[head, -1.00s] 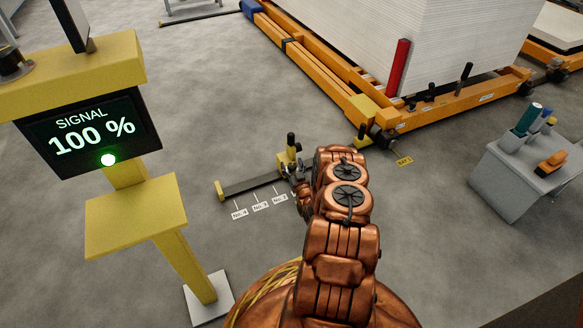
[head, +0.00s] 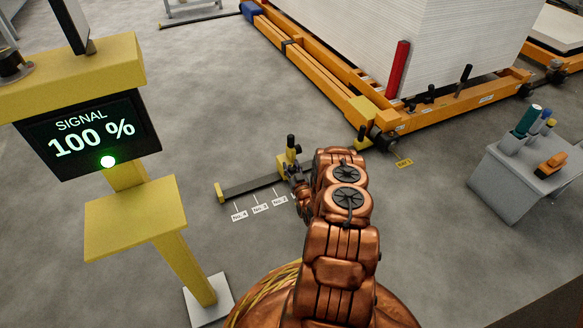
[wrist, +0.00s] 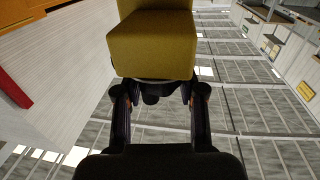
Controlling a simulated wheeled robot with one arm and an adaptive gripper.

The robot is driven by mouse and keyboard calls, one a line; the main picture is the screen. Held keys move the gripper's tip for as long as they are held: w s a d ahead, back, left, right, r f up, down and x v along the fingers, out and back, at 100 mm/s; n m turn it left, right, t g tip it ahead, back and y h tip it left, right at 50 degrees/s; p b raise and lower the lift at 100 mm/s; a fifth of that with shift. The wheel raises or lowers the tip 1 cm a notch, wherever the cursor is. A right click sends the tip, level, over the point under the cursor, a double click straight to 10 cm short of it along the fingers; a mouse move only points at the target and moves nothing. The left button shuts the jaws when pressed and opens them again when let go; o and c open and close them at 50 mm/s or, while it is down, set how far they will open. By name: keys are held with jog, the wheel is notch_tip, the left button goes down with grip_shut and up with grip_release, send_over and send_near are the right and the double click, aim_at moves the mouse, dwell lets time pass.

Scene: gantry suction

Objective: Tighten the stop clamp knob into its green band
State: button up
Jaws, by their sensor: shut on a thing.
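The yellow stop clamp (head: 289,162) sits at the right part of a dark floor rail (head: 250,186), with a black upright handle on top. In the wrist view its yellow block (wrist: 155,40) fills the upper middle. My gripper (head: 297,174) is at the clamp's near side, partly hidden by my arm. In the wrist view my gripper (wrist: 160,96) is shut on the dark stop clamp knob (wrist: 152,98), just under the block. The knob is mostly hidden between the fingers. No green band can be made out in either view.
A yellow stand with a screen (head: 90,130) reading "SIGNAL 100 %" and a lit green lamp is at left. An orange trolley frame (head: 440,112) with a tall white stack is behind. A grey tool table (head: 510,185) stands at right. Open floor lies between.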

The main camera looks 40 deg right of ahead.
jog(key=shift+w+a+r+m+g+h+p, duration=0.15)
jog(key=shift+m+g+h+p, duration=0.45)
jog(key=shift+p, duration=0.9)
jog(key=shift+m+h+p, duration=0.3)
jog(key=shift+h+p, duration=0.3)
jog(key=shift+p, duration=0.35)
jog(key=shift+m+g+h, duration=0.3)
jog(key=shift+g+h, duration=0.1)
jog(key=o, duration=1.2)
jog(key=shift+s, duration=0.2)
jog(key=shift+c, duration=0.2)
